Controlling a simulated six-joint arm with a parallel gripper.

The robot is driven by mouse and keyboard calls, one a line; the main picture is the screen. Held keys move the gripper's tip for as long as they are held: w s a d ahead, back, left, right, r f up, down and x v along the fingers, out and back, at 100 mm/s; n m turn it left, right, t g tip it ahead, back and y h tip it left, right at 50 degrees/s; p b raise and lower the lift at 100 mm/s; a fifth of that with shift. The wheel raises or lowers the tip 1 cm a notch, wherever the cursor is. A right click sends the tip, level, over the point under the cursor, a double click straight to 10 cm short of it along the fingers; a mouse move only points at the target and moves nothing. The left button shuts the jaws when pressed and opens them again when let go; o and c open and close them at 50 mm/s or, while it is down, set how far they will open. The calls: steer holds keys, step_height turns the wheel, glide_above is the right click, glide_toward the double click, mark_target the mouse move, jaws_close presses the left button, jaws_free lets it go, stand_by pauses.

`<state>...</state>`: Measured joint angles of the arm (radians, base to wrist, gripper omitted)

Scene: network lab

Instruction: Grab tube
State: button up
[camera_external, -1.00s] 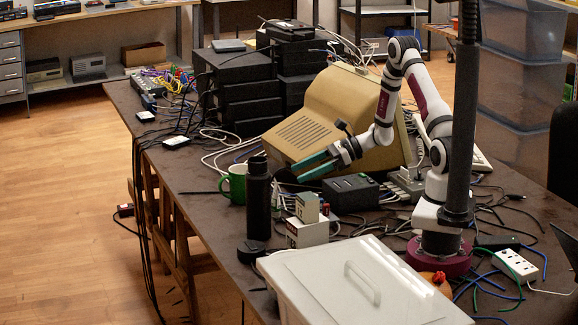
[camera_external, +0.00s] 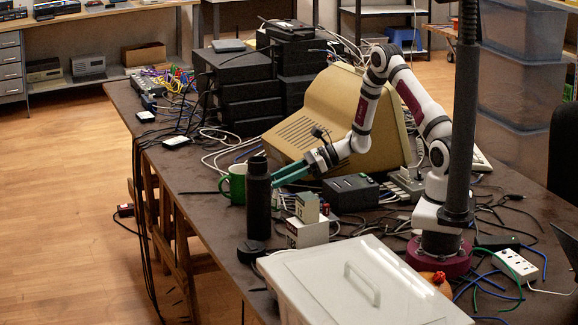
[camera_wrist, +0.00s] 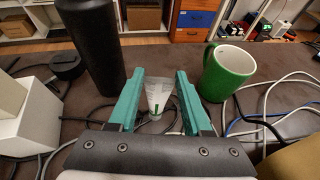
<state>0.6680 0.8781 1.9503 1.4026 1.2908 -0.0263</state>
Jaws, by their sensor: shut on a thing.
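A small pale tube (camera_wrist: 158,98) with a green mark stands between the two green fingers of my gripper (camera_wrist: 159,84) in the wrist view. The fingers are on either side of it, and my gripper is shut on it. In the external view my gripper (camera_external: 277,177) reaches low over the table, behind the black bottle and right of the green mug. The tube cannot be made out there; the bottle seems to hide it.
A black bottle (camera_external: 258,205) stands close to the fingers, left of them in the wrist view. A green mug (camera_wrist: 228,72) stands to their right. White boxes (camera_external: 307,232), a dark device (camera_external: 351,192), a beige monitor (camera_external: 330,125) and loose cables crowd the table.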

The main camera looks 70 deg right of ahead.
jaws_close()
steer(key=shift+r, duration=0.1)
